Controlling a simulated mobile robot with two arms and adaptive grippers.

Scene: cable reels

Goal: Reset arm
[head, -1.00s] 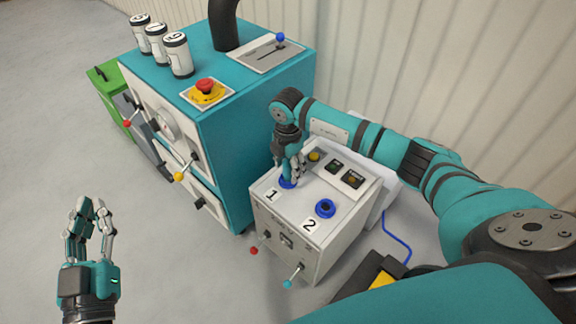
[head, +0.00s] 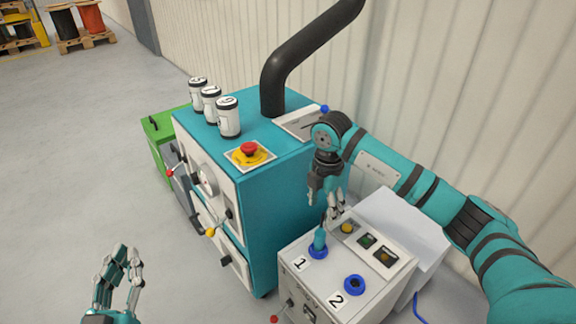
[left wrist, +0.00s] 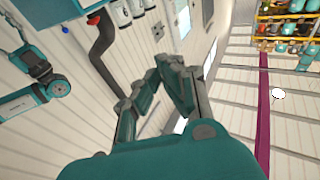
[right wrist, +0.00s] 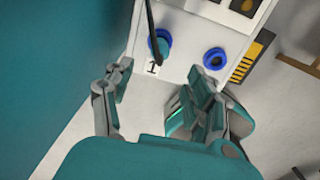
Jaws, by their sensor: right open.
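My right gripper (head: 335,207) is open and empty, just above and beside the socket marked 1 on the white box (head: 300,283). A teal plug (head: 319,240) with a dark cable stands upright in the blue ring of socket 1, and it also shows in the right wrist view (right wrist: 161,42), beyond the open fingers and apart from them. The blue socket marked 2 (head: 354,285) is empty. My left gripper (head: 126,262) hangs over bare floor at the lower left with nothing in it. Its fingertips are close together, and I cannot tell whether they touch.
A teal cabinet (head: 283,215) stands left of the white box, with a red button (head: 249,148), several white canisters and a black pipe (head: 290,70) on top. A ribbed wall (head: 430,90) is close behind. The floor at left is clear.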

